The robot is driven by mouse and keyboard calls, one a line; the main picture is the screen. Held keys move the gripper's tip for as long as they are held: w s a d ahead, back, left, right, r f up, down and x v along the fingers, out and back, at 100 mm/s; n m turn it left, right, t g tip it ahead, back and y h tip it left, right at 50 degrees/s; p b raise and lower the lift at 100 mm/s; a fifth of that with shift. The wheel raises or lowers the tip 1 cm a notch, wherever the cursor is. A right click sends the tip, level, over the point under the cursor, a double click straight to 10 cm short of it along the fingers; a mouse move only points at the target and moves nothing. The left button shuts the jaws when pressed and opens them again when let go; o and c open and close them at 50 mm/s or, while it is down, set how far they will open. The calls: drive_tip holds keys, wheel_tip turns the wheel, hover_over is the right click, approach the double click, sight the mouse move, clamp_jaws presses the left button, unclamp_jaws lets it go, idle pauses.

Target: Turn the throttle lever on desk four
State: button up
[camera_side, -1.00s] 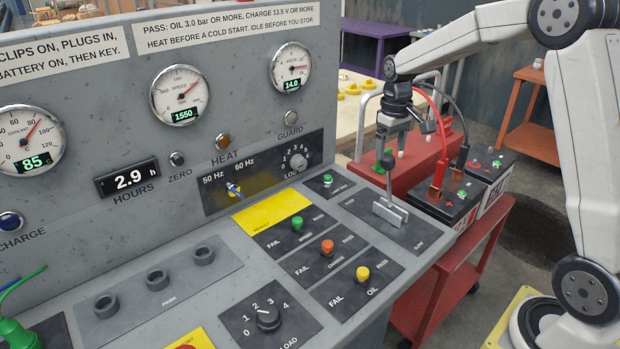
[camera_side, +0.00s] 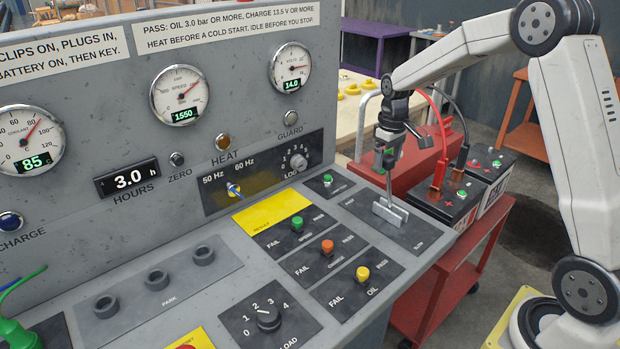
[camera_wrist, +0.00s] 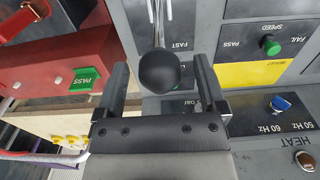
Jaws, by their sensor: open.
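The throttle lever (camera_side: 391,212) stands on the FAST–SLOW plate at the right end of the desk. Its thin metal rod rises toward my gripper. In the wrist view its round black knob (camera_wrist: 165,73) sits between my two fingers, with gaps visible on both sides. My gripper (camera_side: 388,163) is open and hangs over the lever from above. In the side view the knob is hidden by the gripper. The speed gauge (camera_side: 181,95) reads 1550.
A red cart (camera_side: 452,286) with two batteries stands right of the desk, with red and black leads rising from the near battery (camera_side: 446,198). A red box (camera_side: 420,158) is close behind the gripper. Toggle switches, including the green-tipped one (camera_side: 298,224), lie left of the lever.

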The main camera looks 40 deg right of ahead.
sight(389, 184)
drive_tip(key=shift+f, duration=1.4)
clamp_jaws()
